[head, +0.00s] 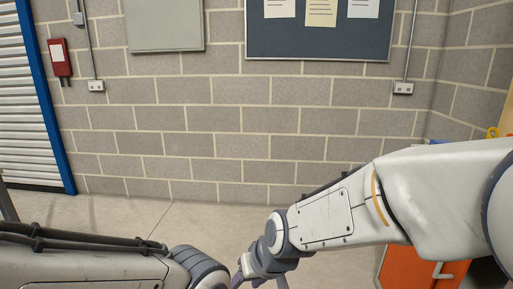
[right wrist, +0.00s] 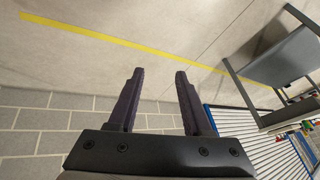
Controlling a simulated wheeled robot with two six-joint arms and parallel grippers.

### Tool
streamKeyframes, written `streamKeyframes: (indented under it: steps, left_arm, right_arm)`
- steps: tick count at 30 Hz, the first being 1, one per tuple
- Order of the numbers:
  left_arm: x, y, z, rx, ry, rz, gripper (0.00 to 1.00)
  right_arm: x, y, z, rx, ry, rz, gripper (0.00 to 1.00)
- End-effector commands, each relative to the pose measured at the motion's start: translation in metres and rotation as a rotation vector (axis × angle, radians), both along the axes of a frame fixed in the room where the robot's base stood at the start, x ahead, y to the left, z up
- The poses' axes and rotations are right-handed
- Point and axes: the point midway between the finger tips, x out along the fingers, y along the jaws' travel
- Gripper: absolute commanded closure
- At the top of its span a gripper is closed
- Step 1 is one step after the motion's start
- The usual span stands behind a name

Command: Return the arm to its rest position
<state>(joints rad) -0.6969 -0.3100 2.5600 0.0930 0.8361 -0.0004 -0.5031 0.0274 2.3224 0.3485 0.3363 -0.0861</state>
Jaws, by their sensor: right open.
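My right arm comes in from the right in the head view and bends down toward the bottom middle. Only part of my right gripper (head: 262,282) shows there, cut off by the lower edge. In the right wrist view my right gripper (right wrist: 158,75) has its two dark fingers apart, with nothing between them. Bare floor and wall lie behind the fingers. My left arm crosses the bottom left of the head view, and its gripper is not visible.
A grey block wall (head: 230,120) stands ahead, with a notice board (head: 320,40) and a grey panel (head: 164,25). An orange cabinet (head: 405,270) is at the lower right, partly behind my right arm. A grey cart (right wrist: 285,62) shows in the right wrist view.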

Motion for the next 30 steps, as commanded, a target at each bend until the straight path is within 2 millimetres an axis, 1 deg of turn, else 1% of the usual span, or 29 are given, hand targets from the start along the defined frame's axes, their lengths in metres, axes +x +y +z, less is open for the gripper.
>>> streamKeyframes:
  steps: [1,3,5,6,8,9,11,12,13,17,20,23,27,30]
  left_arm:
    - [0.000,0.000,0.000,0.000,0.000,0.000,0.50]
    - [0.000,0.000,0.000,0.000,0.000,0.000,0.50]
    - [0.000,0.000,0.000,0.000,0.000,0.000,0.50]
    - [0.000,0.000,0.000,0.000,0.000,0.000,0.50]
    - [0.000,0.000,0.000,0.000,0.000,0.000,0.50]
    - [0.000,0.000,0.000,0.000,0.000,0.000,0.50]
    - [0.000,0.000,0.000,0.000,0.000,0.000,0.50]
    - [0.000,0.000,0.012,0.001,0.001,0.000,0.50]
    - [0.000,0.000,0.023,0.001,0.001,0.000,0.50]
    - [0.000,0.000,0.053,-0.001,-0.001,0.000,0.50]
    - [0.000,0.000,0.078,0.000,0.000,0.000,0.50]
    - [0.000,0.000,0.108,0.000,0.000,0.000,0.50]
    - [0.000,0.000,0.157,0.000,0.000,0.000,0.50]
    - [0.000,0.000,0.188,0.000,0.000,0.000,0.50]
  right_arm:
    - [-0.032,-0.001,0.002,-0.030,0.041,0.069,0.50]
    - [-0.071,-0.009,0.001,-0.081,0.103,0.146,0.50]
    - [-0.100,-0.019,-0.001,-0.128,0.148,0.204,0.50]
    - [-0.118,-0.027,-0.001,-0.159,0.175,0.239,0.50]
    - [-0.143,-0.040,-0.003,-0.207,0.212,0.286,0.50]
    - [-0.158,-0.049,-0.003,-0.242,0.237,0.316,0.50]
    - [-0.179,-0.066,-0.004,-0.294,0.269,0.357,0.50]
    - [-0.184,-0.070,0.008,-0.311,0.281,0.366,0.50]
    - [-0.182,-0.069,0.019,-0.307,0.280,0.360,0.50]
    - [-0.181,-0.068,0.047,-0.305,0.280,0.358,0.50]
    - [-0.180,-0.068,0.073,-0.303,0.280,0.357,0.50]
    - [-0.180,-0.068,0.103,-0.303,0.280,0.356,0.50]
    - [-0.180,-0.068,0.152,-0.302,0.279,0.356,0.50]
    - [-0.180,-0.068,0.182,-0.302,0.279,0.356,0.50]
